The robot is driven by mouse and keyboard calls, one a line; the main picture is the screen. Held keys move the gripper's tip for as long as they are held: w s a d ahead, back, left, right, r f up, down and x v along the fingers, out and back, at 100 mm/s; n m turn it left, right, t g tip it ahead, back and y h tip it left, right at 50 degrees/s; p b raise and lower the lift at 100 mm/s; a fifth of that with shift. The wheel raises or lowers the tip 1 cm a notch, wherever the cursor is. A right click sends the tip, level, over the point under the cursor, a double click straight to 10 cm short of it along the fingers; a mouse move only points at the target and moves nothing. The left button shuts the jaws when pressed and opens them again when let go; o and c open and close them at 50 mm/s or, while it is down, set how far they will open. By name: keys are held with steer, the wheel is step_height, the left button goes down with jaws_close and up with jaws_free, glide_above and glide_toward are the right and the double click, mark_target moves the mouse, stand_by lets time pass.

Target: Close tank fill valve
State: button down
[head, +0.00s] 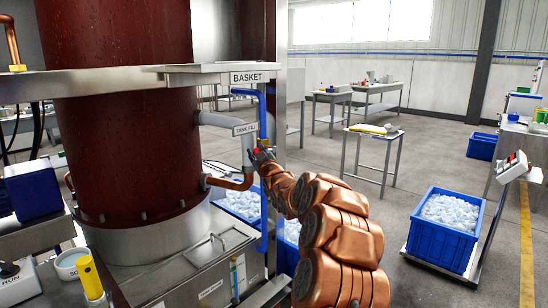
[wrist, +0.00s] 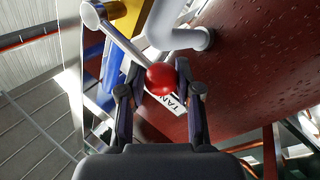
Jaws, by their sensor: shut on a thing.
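The tank fill valve has a silver lever (wrist: 120,38) ending in a red ball knob (wrist: 161,79). The knob shows small in the head view (head: 257,151), below the "TANK FILL" label (head: 245,128) on the grey pipe (head: 214,119). My gripper (wrist: 160,92) is shut on the red knob, with one dark finger on each side of it. In the head view my gripper (head: 262,157) is at the pipe, right of the dark red tank (head: 125,150). The lever runs from the knob up and left in the wrist view. The valve body is mostly hidden in the head view.
A copper pipe (head: 232,184) and a blue upright pipe (head: 264,205) stand close to my gripper. The "BASKET" shelf edge (head: 253,77) is above. A blue ice crate (head: 444,236) stands right. Open floor (head: 405,185) lies between crate and side table (head: 374,132).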

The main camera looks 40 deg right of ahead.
steer(key=shift+w+a+f+n+y+b, duration=0.1)
steer(key=shift+f+n+y+b, duration=0.05)
steer(key=shift+f+n+b, duration=0.3)
steer(key=shift+a+f+n+y+b, duration=0.15)
steer(key=shift+f+n+b, duration=0.1)
steer(key=shift+f+b, duration=0.25)
steer(key=shift+d+f, duration=0.1)
steer(key=shift+d, duration=0.05)
steer(key=c, duration=1)
jaws_free()
steer(key=shift+o, duration=0.9)
steer(key=shift+d, duration=0.1)
steer(key=shift+r+t, duration=0.2)
steer(key=shift+t, duration=0.1)
steer(key=shift+s, duration=0.7)
steer(key=v, duration=1)
steer(key=shift+s+a+f, duration=0.25)
steer(key=shift+s+f, duration=0.05)
